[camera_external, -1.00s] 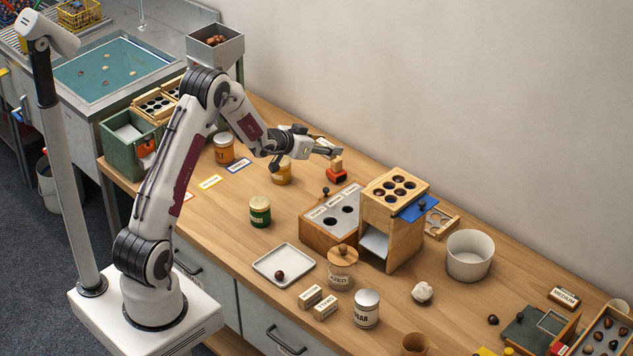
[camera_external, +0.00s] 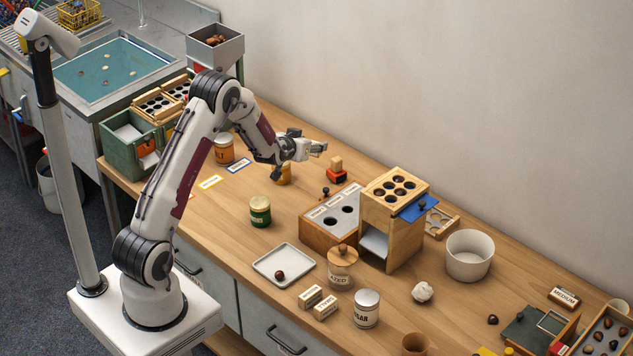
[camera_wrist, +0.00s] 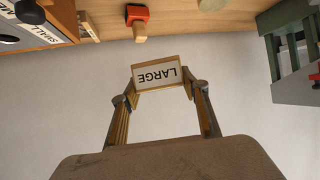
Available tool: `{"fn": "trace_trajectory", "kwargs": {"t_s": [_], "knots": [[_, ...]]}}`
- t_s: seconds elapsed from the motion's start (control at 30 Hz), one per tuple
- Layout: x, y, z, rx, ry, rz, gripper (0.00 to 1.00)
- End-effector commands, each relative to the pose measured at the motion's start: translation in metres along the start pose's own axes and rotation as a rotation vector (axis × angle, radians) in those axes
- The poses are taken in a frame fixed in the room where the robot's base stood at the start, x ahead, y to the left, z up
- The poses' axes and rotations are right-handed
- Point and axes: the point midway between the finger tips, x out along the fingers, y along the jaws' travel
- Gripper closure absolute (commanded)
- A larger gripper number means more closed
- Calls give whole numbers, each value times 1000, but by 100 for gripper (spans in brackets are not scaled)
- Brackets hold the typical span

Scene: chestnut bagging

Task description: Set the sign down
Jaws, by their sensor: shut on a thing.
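The sign (camera_wrist: 157,76) is a small wood-framed plate with a white face reading LARGE, upside down in the wrist view. My gripper (camera_wrist: 159,92) is shut on it, with one finger at each side. In the external view my gripper (camera_external: 318,149) is raised over the far side of the bench (camera_external: 225,225), near the wall. The sign is too small to make out clearly there. In the wrist view the pale wall fills the area behind and below the sign, and the bench edge runs along the top.
A red-based stamp with a wooden handle (camera_external: 336,168) stands to the right of my gripper. A wooden box with round holes (camera_external: 318,233) and a taller wooden sorter (camera_external: 383,235) stand farther right. Bare bench lies around the green jar (camera_external: 260,211).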

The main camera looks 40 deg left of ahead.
Motion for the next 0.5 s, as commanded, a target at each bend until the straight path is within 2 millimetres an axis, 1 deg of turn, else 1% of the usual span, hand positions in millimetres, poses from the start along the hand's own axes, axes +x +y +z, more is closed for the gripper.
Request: {"fn": "trace_trajectory", "kwargs": {"t_s": [0.27,0.33,0.5], "knots": [[2,-8,7,-34,0,-62,70],[7,-8,17,-33,-3,-63,70],[16,-8,34,-33,-3,-62,70]]}}
